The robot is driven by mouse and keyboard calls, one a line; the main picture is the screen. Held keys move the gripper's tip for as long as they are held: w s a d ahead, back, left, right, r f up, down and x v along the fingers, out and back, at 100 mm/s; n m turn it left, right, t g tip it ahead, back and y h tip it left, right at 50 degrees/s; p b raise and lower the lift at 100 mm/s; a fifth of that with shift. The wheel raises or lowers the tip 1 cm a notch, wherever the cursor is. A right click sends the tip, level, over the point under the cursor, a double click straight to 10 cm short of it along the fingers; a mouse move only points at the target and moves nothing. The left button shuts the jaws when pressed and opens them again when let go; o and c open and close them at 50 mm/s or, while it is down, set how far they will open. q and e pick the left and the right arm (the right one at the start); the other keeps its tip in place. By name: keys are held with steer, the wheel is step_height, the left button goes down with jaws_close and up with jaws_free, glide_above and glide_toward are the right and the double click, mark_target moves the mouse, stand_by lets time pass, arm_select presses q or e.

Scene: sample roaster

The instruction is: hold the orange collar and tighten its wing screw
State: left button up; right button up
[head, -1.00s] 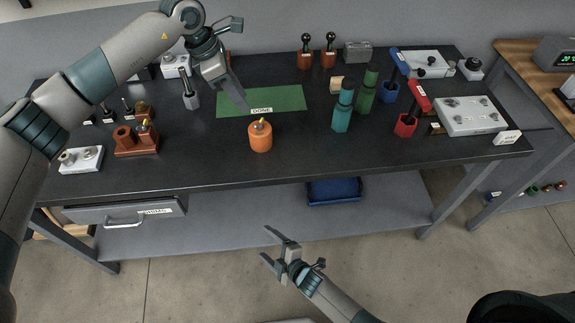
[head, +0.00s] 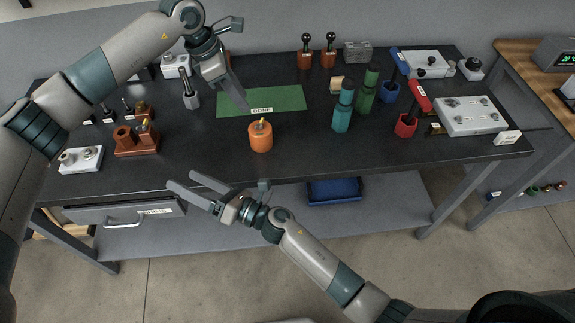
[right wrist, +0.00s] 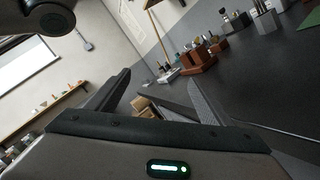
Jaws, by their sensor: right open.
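The orange collar (head: 260,139) stands upright on the dark bench near its front edge, just in front of the green mat. Its yellow wing screw (head: 261,123) sticks up from its top. My left gripper (head: 245,107) hangs above the mat, behind and slightly left of the collar, apart from it; its fingers overlap, so its opening cannot be told. My right gripper (head: 181,179) is open and empty at the bench's front edge, left of and nearer than the collar. Its spread fingers show in the right wrist view (right wrist: 160,78), where I cannot see the collar.
The green mat (head: 285,100), marked DONE, is otherwise bare. A brown block (head: 137,146) and a white plate (head: 80,160) stand on the left.

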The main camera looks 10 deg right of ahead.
steer(key=w+d+f+n+t+h, duration=0.1)
steer(key=w+d+t+h, duration=0.15)
steer(key=d, duration=0.45)
steer(key=w+d+f+t+h, duration=0.1)
steer(key=d+f+t+h, duration=0.15)
steer(key=d, duration=0.55)
steer(key=n+t+h, duration=0.1)
steer(key=h, duration=0.3)
glide_toward(256, 129)
steer(key=d+f, duration=0.1)
steer(key=s+d+f, duration=0.1)
steer(key=f, duration=0.1)
steer(key=d+f, duration=0.1)
steer(key=shift+s+f, duration=0.2)
steer(key=shift+a, duration=0.1)
steer(key=x, duration=1.6)
steer(key=shift+w+a, duration=0.25)
steer(key=shift+w, duration=0.4)
